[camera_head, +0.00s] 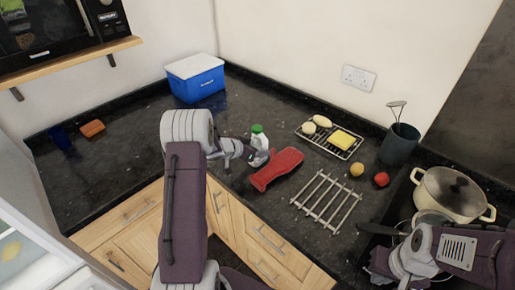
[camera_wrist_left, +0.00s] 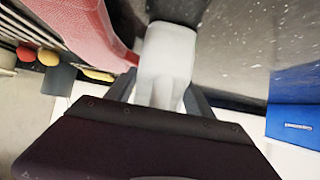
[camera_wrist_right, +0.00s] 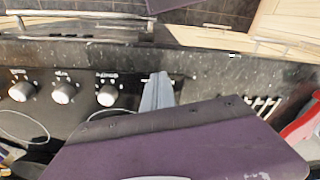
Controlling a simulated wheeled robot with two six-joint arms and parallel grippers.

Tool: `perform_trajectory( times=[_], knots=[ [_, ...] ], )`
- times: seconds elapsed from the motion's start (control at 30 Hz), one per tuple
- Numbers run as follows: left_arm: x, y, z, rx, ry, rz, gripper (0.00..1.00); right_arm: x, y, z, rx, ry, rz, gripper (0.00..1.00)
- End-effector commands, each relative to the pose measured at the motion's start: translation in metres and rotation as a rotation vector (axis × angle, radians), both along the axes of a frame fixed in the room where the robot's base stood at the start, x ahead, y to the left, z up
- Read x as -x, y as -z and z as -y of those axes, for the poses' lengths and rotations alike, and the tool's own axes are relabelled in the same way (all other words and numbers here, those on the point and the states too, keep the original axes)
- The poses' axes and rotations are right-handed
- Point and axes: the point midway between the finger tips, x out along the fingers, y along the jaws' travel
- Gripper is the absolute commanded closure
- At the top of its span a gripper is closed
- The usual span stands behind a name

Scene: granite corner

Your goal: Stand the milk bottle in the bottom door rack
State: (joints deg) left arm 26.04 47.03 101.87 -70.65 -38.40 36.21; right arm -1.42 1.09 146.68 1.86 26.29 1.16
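The milk bottle (camera_head: 258,146), white with a green cap, stands upright on the dark counter, left of a red oven glove-like item. My left gripper (camera_head: 245,152) is at its left side. In the left wrist view the white bottle body (camera_wrist_left: 167,58) sits between the two fingers, which appear to press on its sides; the cap is out of that view. My right gripper (camera_wrist_right: 157,92) has its fingers together and empty, above the counter front near the cooker knobs. A white, lit fridge part (camera_head: 22,250) shows at the lower left; I cannot make out the bottom door rack.
The red item (camera_head: 277,168) lies close beside the bottle. A metal trivet (camera_head: 326,201), cooling rack (camera_head: 329,138), utensil pot (camera_head: 399,145) and cooking pot (camera_head: 452,194) are to the right. A blue cool box (camera_head: 196,82) stands behind. The counter left of my arm is mostly clear.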

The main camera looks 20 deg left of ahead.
Motion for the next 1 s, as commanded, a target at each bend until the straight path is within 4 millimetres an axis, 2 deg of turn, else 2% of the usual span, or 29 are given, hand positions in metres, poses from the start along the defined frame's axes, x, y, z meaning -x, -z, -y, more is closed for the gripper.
perform_trajectory(
  times=[0.03, 0.2, 0.57, 0.83, 1.0],
  knots=[
    [0.000, 0.000, 0.000, 0.000, 0.000, 0.000, 0.55, 0.000, 0.000, 0.000, 0.000, 0.000, 0.000, 1.00],
    [0.000, 0.000, 0.000, 0.000, 0.000, 0.000, 1.00, 0.000, 0.000, 0.000, 0.000, 0.000, 0.000, 1.00],
    [-0.001, -0.007, 0.000, -0.001, 0.000, 0.005, 1.00, 0.000, -0.002, 0.000, 0.000, 0.000, 0.000, 1.00],
    [0.001, -0.048, 0.001, -0.003, 0.001, 0.006, 1.00, 0.000, -0.010, 0.000, 0.000, 0.000, 0.000, 1.00],
    [0.023, -0.065, 0.030, -0.001, 0.003, 0.007, 1.00, 0.000, -0.003, 0.000, 0.000, 0.000, 0.000, 1.00]
  ],
)
